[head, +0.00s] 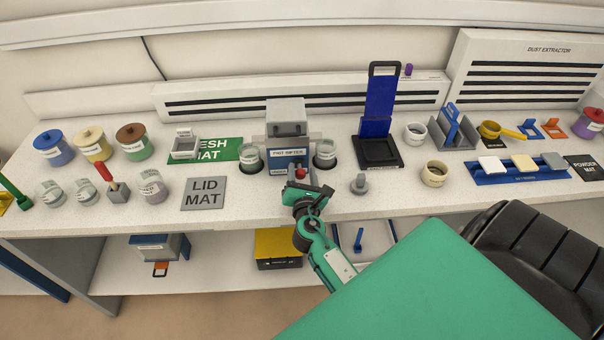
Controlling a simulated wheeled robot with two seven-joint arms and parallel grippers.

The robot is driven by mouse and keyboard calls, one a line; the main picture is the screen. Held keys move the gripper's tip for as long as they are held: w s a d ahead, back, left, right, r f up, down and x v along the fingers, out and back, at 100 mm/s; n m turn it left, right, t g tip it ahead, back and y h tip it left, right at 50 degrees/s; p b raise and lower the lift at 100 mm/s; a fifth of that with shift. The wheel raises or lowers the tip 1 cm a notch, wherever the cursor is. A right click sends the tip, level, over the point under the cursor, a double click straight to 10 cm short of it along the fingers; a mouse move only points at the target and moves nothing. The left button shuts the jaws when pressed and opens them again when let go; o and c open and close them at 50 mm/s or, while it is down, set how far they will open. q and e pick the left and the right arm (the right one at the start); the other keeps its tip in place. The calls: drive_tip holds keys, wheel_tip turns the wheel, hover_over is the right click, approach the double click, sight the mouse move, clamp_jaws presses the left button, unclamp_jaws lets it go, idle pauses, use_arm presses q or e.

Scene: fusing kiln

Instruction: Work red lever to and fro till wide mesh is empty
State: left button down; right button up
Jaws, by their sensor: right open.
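The sifter (288,153), labelled as a frit sifter, stands at the middle of the bench. A grey box-like part (287,112) sits on top of it; its inside and any frit in it are too small to tell, and I cannot tell whether it is the wide mesh. The red lever's knob (301,173) shows low at the sifter's front. My right gripper (306,187) is open, just in front of and below the red knob; I cannot tell whether it touches. My left gripper is not in view.
The grey lid mat (204,193) is bare. A grey weight-like piece (359,184) stands right of my gripper. A blue upright press (379,110) stands behind it.

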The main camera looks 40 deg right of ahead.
drive_tip(key=shift+s+a+f, duration=0.1)
drive_tip(key=shift+s+a, duration=0.15)
drive_tip(key=shift+s, duration=0.1)
drive_tip(key=b+v, duration=0.4)
drive_tip(key=v, duration=0.9)
drive_tip(key=shift+d, duration=0.1)
